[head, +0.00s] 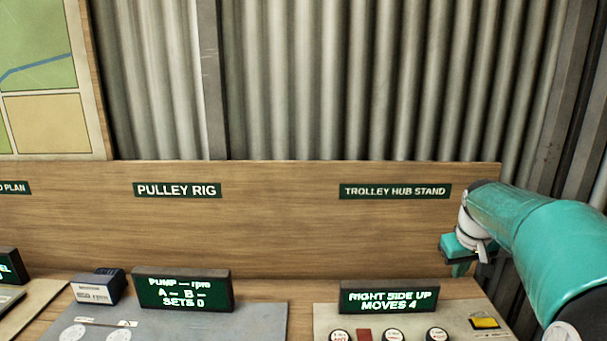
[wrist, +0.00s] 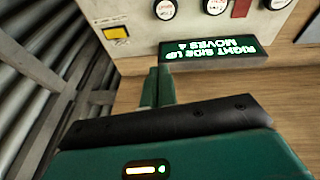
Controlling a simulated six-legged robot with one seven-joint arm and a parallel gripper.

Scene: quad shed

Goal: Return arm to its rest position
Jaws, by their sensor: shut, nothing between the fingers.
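My teal arm (head: 535,235) reaches in from the right edge of the head view. My gripper (head: 458,268) hangs at its end, in front of the wooden backboard, below and right of the "TROLLEY HUB STAND" label (head: 395,191). In the wrist view my gripper's fingers (wrist: 157,86) are together and hold nothing. They point toward the display reading "RIGHT SIDE UP MOVES 4" (wrist: 215,50), which looks upside down there. In the head view that display (head: 389,297) stands left of and below the gripper, apart from it.
The wooden backboard (head: 280,225) runs behind the bench, with corrugated metal wall (head: 350,80) above. The right panel carries knobs (head: 392,334) and a yellow switch (head: 485,322). A pump display (head: 181,290) and a small dark box (head: 98,286) stand to the left.

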